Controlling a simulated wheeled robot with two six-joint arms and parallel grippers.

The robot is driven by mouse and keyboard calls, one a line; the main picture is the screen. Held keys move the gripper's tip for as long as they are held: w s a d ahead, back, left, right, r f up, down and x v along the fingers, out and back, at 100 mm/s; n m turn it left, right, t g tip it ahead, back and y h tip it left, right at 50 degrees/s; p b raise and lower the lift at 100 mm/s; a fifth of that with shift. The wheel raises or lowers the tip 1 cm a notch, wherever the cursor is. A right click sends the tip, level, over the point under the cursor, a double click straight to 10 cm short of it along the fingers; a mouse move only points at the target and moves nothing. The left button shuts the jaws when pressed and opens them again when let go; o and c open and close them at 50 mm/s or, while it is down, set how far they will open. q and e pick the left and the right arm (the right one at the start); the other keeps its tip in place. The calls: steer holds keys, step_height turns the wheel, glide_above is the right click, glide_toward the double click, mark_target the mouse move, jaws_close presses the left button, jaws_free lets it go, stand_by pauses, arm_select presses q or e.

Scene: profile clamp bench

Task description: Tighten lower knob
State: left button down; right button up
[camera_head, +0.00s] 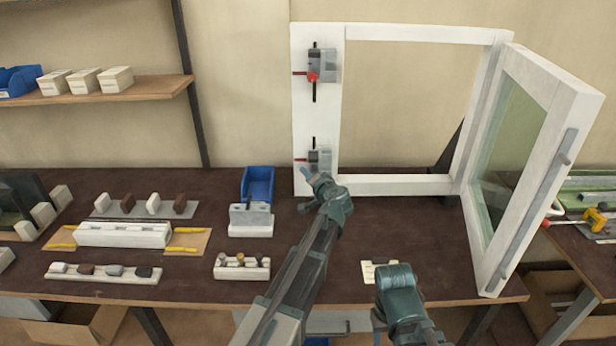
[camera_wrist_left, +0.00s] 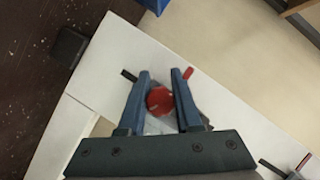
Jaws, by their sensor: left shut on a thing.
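The lower clamp (camera_head: 321,158) sits low on the white upright board, with a grey body, a black bar and a red pin. Its red round knob (camera_wrist_left: 160,101) shows between the fingers in the left wrist view. My left gripper (camera_head: 311,178) reaches up to the clamp from below and is shut on this knob, one blue finger on each side. The gripper hides the knob in the head view. The upper clamp (camera_head: 321,66) with its red knob (camera_head: 313,77) is higher on the board. My right arm shows at the bottom; its fingers are hidden.
A white window frame with an open glazed sash (camera_head: 528,150) stands on the right. A blue bin (camera_head: 258,184), a grey-white block (camera_head: 251,219) and a small holder (camera_head: 242,268) lie left of my left arm.

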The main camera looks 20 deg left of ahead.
stand_by(0.4)
arm_select(q)
steer(key=shift+r+m+t+y+b, duration=0.2)
steer(key=shift+m+t+y+b, duration=0.4)
steer(key=shift+m+b, duration=1.1)
steer(key=shift+r+m+t+y+b, duration=0.25)
steer(key=shift+m+t+y+b, duration=0.65)
steer(key=shift+m, duration=1.35)
steer(key=shift+r+m+t+y+b, duration=0.2)
steer(key=shift+m+t+b, duration=0.2)
steer(key=shift+m+b, duration=1.45)
steer(key=shift+m, duration=0.3)
steer(key=c, duration=0.6)
jaws_free()
